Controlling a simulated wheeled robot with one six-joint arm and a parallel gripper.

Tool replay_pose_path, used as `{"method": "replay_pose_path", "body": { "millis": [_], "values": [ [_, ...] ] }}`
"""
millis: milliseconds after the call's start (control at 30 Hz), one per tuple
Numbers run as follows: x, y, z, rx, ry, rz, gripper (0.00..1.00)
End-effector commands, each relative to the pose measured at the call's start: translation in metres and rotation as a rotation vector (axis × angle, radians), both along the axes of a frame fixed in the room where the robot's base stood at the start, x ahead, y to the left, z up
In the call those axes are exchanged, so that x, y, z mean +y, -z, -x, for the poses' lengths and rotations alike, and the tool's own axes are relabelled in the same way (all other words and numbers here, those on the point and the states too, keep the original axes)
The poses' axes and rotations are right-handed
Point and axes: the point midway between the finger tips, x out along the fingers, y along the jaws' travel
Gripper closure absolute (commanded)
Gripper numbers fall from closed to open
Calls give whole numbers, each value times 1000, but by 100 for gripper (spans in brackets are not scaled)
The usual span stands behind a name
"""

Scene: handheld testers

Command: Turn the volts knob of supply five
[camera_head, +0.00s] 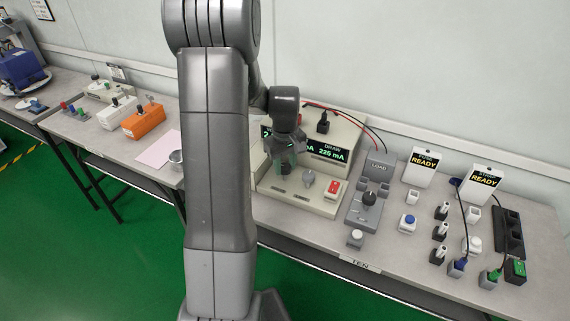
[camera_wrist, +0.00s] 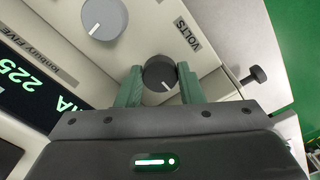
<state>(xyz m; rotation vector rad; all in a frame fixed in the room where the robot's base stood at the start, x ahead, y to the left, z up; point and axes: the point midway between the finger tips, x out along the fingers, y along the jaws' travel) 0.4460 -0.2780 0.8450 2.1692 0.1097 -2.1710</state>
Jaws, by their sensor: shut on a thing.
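The supply (camera_head: 322,192) is a beige box with a green-lit display, standing on the bench right of my arm. In the wrist view its panel (camera_wrist: 55,28) carries a label ending in "FIVE". The volts knob (camera_wrist: 159,73) is dark, with a white pointer line, beside the label "VOLTS". My gripper (camera_wrist: 160,84) has its green fingers on either side of this knob and is shut on it. In the head view my gripper (camera_head: 287,165) is over the left part of the panel and mostly hides the knob.
A grey knob (camera_wrist: 103,18) sits beside the volts knob, and a red switch (camera_head: 334,189) is further right. A grey load box (camera_head: 366,205) with a black knob stands right of the supply. Several small blocks and two "READY" signs fill the bench's right end.

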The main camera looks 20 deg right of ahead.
Motion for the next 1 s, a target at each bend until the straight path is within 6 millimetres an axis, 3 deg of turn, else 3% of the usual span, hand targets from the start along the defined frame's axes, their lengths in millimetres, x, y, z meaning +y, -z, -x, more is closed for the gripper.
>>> {"method": "replay_pose_path", "body": {
  "millis": [400, 933, 967, 1000],
  "values": [
    [-1, -1, -1, -3, -174, 3, 89],
    [-1, -1, -1, -4, -194, 2, 89],
    [-1, -1, -1, -4, -194, 2, 60],
    [-1, -1, -1, -4, -194, 2, 52]
  ]
}}
